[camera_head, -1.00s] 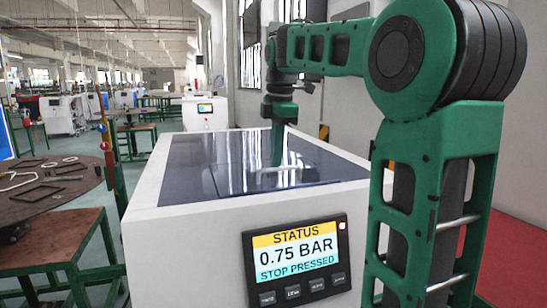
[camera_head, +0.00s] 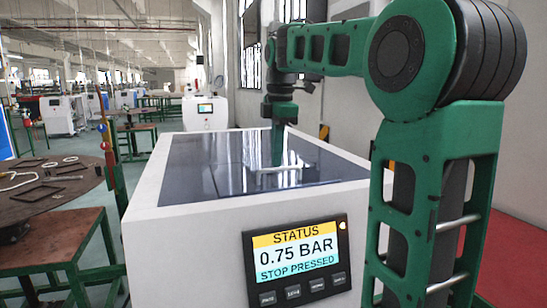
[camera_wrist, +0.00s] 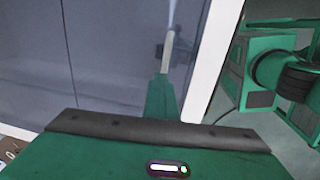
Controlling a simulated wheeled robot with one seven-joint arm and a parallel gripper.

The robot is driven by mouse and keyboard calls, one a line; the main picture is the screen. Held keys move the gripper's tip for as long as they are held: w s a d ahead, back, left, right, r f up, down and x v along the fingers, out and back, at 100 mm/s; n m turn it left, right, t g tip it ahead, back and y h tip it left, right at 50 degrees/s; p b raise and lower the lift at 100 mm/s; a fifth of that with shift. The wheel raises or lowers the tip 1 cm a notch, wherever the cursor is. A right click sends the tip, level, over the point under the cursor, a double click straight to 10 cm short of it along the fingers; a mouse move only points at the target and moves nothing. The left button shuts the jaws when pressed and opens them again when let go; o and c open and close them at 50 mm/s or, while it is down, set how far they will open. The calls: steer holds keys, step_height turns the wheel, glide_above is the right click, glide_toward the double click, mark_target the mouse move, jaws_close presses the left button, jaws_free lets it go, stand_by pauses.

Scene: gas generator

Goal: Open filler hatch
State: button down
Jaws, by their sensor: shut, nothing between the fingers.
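The filler hatch (camera_head: 230,178) is a dark glossy panel in the white machine's top and looks flat, with no gap that I can make out. A pale bar handle (camera_head: 290,170) lies on it, and a pale bar also shows in the wrist view (camera_wrist: 168,48). My gripper (camera_head: 277,162) points down at the panel beside the handle. In the wrist view its green fingers (camera_wrist: 163,85) are together with nothing between them, and their tips overlap the near end of the bar. I cannot tell whether they touch it.
A white rim (camera_head: 150,188) surrounds the dark top. A screen (camera_head: 297,255) on the front reads 0.75 BAR, STOP PRESSED. A wall stands behind the machine at the right. A round table (camera_head: 45,195) with loose parts is at the left.

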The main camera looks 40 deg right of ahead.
steer(key=c, duration=1.8)
jaws_free()
steer(key=shift+c, duration=0.2)
steer(key=shift+r, duration=0.1)
step_height(320, 180, up, 10)
steer(key=s, duration=0.1)
steer(key=shift+a+r, duration=0.25)
